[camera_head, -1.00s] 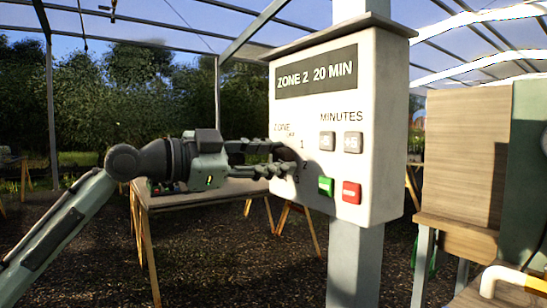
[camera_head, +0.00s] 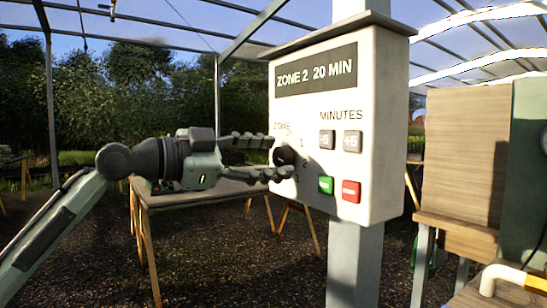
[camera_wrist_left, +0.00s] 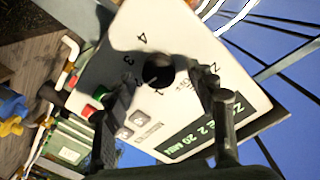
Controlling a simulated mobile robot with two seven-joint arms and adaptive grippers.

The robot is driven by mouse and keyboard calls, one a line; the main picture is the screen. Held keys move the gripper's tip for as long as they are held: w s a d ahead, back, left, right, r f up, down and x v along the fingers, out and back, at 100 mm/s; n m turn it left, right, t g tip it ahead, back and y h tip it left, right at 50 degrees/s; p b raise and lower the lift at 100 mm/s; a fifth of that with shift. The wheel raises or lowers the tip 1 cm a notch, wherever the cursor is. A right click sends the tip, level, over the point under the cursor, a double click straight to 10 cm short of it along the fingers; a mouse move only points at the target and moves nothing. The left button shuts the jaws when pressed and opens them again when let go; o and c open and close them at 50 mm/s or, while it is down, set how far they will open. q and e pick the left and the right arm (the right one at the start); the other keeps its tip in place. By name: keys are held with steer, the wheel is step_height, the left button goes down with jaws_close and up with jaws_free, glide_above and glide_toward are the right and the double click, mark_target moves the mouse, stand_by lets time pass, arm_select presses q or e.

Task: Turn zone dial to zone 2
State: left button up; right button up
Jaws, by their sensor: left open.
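The zone dial (camera_head: 285,156) is a round black knob on the left part of the white control box (camera_head: 385,130). The box's display (camera_head: 316,73) reads "ZONE 2 20 MIN". My left gripper (camera_head: 279,157) is open, its fingertips close to the box face, just left of the dial. In the left wrist view the dial (camera_wrist_left: 158,72) sits beyond and between the two open fingers (camera_wrist_left: 172,98), with printed numbers around it. I cannot tell whether a finger touches the dial. My right gripper is not in view.
Right of the dial are two grey minutes buttons (camera_head: 352,141), a green button (camera_head: 326,185) and a red button (camera_head: 351,191). The box is fixed to a grey post (camera_head: 354,265). A wooden table (camera_head: 190,199) stands behind my left arm.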

arm_select(q)
steer(key=v, duration=1.1)
